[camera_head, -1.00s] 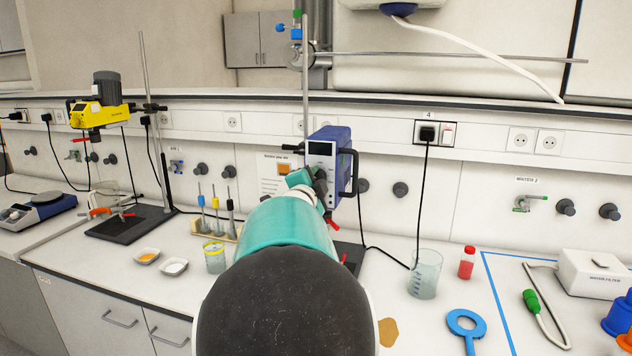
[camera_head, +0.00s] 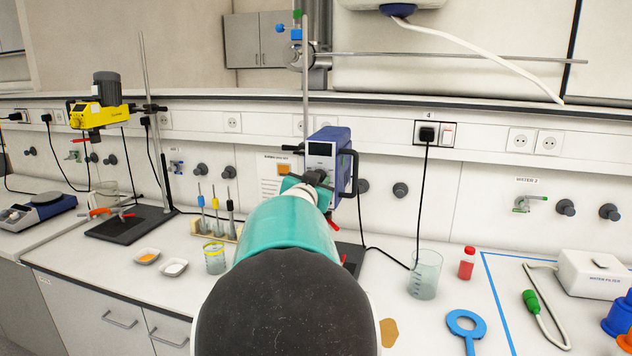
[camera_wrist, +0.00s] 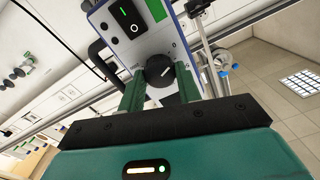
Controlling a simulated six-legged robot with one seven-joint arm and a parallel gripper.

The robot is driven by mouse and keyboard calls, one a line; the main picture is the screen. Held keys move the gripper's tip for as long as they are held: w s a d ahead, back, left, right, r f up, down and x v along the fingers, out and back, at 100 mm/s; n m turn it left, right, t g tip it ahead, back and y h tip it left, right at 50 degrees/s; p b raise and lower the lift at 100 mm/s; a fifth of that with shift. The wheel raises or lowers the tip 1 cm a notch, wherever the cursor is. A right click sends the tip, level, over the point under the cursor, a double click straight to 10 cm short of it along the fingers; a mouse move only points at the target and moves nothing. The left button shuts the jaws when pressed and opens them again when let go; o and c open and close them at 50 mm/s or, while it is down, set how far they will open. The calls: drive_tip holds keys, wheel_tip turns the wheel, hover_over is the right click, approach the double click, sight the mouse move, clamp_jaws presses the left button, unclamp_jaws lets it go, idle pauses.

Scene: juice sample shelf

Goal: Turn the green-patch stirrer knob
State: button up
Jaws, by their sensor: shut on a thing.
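The blue and white stirrer (camera_head: 343,140) hangs on an upright rod behind my arm in the head view. In the wrist view its panel shows a green patch (camera_wrist: 157,9), a black power switch (camera_wrist: 128,15) and a round black knob (camera_wrist: 160,70) with a white pointer line. The knob sits between the green fingers of my gripper (camera_wrist: 160,84), which is shut on it. In the head view my gripper (camera_head: 311,182) is at the lower front of the stirrer, and my arm hides the knob there.
A yellow stirrer (camera_head: 98,112) stands at left.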

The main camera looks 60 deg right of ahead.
drive_tip(key=shift+n, duration=0.6)
drive_tip(key=o, duration=1)
drive_tip(key=shift+a, duration=0.15)
drive_tip(key=s+a, duration=0.2)
drive_tip(key=a, duration=1.1)
drive_tip(key=shift+s+a, duration=0.15)
drive_tip(key=shift+s, duration=0.2)
